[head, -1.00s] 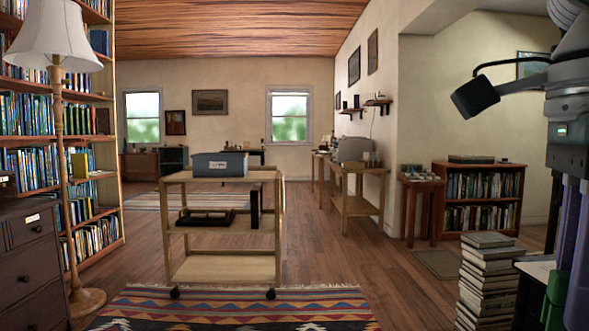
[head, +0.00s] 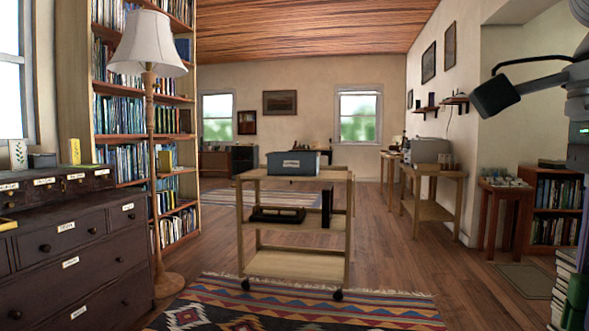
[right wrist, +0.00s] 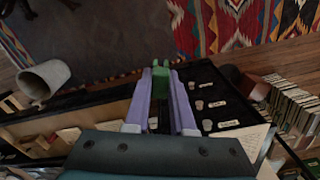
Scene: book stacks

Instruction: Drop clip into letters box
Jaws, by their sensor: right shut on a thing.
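My right gripper (right wrist: 161,92) shows in the right wrist view with its two purple fingers closed on a small green clip (right wrist: 161,75). In the head view only part of this gripper shows, at the right edge, with green at its lower end. A blue-grey box (head: 293,165) with a white label stands on the top shelf of a wooden cart (head: 250,173), ahead and near the middle of the head view. The label is too small to read. The clip is well apart from this box. My left gripper is in neither view.
A dark chest of drawers (head: 75,250) and a floor lamp (head: 150,45) stand at left. A patterned rug (head: 290,308) lies before the cart. Stacked books (head: 563,290) stand at right. Bare floor (head: 400,260) lies right of the cart.

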